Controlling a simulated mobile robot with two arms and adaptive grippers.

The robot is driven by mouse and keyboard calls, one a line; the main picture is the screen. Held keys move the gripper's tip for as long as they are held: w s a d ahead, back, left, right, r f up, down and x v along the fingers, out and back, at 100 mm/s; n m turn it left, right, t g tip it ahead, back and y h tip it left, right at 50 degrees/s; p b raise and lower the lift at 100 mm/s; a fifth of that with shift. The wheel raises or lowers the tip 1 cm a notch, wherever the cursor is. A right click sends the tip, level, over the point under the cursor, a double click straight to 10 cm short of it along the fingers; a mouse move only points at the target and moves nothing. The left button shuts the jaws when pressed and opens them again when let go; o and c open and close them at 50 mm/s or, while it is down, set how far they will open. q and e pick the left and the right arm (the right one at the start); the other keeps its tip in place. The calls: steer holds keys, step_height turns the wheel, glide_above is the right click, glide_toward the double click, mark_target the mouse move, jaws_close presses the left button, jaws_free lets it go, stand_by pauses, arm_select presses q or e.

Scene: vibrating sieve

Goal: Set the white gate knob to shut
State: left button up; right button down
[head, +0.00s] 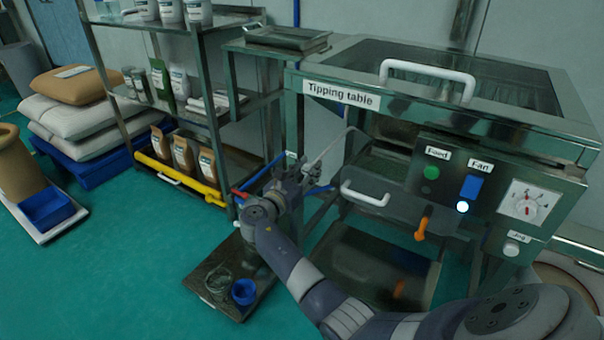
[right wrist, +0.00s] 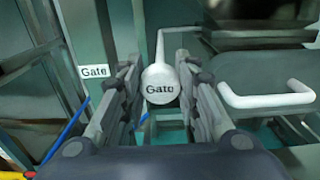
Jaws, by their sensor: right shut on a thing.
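The white gate knob (right wrist: 160,84) is a round piece marked "Gate", with a thin white rod bending up and right behind it. It sits between the two fingers of my right gripper (right wrist: 159,72) in the right wrist view, and the gripper is shut on it. A fixed "Gate" label (right wrist: 95,71) is left of the fingers. In the head view my right gripper (head: 293,182) is at the left side of the tipping table (head: 340,96); it hides the knob there, and only the rod (head: 332,147) shows. My left gripper is not in view.
A white drawer handle (head: 365,195) is right of the gripper. The panel holds a green Feed button (head: 431,172), a blue Fan switch (head: 471,186) and a dial (head: 523,205). A blue cup (head: 243,292) stands on a low dark platform. A shelf rack (head: 226,88) stands left.

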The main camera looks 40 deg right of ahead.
steer(key=shift+w+d+r, duration=0.1)
steer(key=shift+d+r, duration=0.05)
steer(key=shift+r, duration=0.05)
steer(key=c, duration=1.3)
jaws_free()
steer(key=shift+o, duration=0.6)
steer(key=shift+d+f, duration=0.15)
steer(key=shift+f, duration=0.05)
steer(key=v, duration=1.2)
steer(key=shift+w, duration=0.1)
